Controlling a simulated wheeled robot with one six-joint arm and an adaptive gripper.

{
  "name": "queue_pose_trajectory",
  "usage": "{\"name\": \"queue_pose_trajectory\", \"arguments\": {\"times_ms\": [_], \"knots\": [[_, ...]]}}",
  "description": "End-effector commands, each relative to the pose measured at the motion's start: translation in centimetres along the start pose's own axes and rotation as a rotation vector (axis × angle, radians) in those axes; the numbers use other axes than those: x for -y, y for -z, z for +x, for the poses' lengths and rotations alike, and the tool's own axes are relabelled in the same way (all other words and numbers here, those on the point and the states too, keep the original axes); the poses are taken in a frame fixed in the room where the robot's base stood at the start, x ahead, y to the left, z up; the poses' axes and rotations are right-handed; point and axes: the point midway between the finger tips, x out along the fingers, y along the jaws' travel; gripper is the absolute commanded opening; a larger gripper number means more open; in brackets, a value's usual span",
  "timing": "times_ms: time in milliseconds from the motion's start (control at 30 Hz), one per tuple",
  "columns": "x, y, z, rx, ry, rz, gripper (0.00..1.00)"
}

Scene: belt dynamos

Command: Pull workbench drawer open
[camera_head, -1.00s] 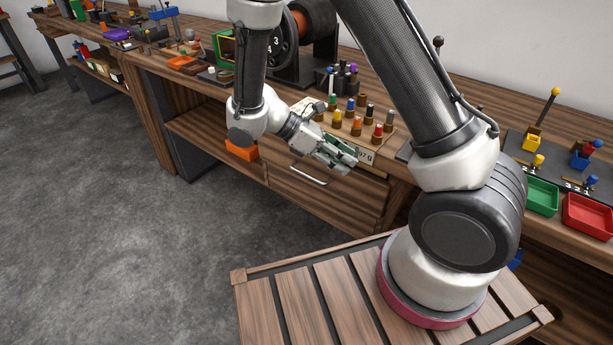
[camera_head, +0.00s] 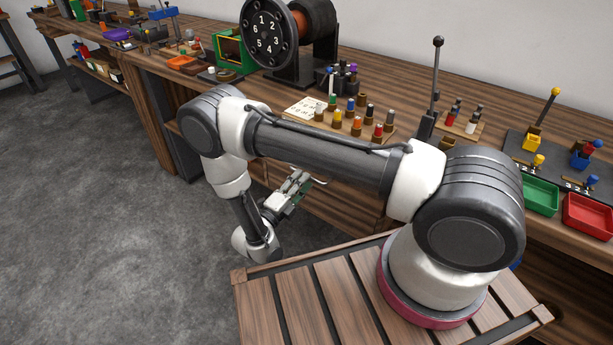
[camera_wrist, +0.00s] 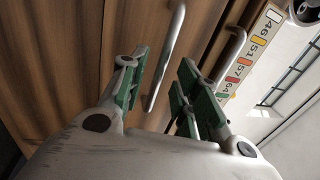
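The wooden workbench drawer front (camera_wrist: 105,40) fills the left of the wrist view. It looks closed, and my arm hides most of it in the head view. A metal bar handle (camera_wrist: 166,55) shows between my gripper's fingers in the wrist view; I cannot tell whether they touch it. A second bar handle (camera_wrist: 233,50) lies to the right, close to the numbered strip. My gripper (camera_wrist: 162,66) is open, its green-padded fingers apart, with nothing held. In the head view my gripper (camera_head: 300,182) is low in front of the bench.
The numbered colour strip (camera_wrist: 246,50) runs along the bench edge. On the bench top stand a numbered dial machine (camera_head: 275,35), a block of coloured pegs (camera_head: 355,120), a tall lever (camera_head: 434,85), and green (camera_head: 541,196) and red (camera_head: 588,215) trays. Open floor lies left.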

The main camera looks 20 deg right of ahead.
Motion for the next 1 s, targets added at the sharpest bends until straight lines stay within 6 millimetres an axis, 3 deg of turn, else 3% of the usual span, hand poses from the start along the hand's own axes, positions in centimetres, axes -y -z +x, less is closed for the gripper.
{"name": "queue_pose_trajectory", "arguments": {"times_ms": [200, 533, 700, 1000], "knots": [[0.1, 0.0, 2.7, -0.002, 0.0, 0.002, 0.32], [0.0, 0.0, 3.2, -0.001, 0.0, 0.003, 0.32], [0.0, 0.0, 3.2, -0.002, -0.001, 0.003, 0.01], [0.1, 0.1, 3.0, -0.001, -0.001, 0.003, 0.0]]}}
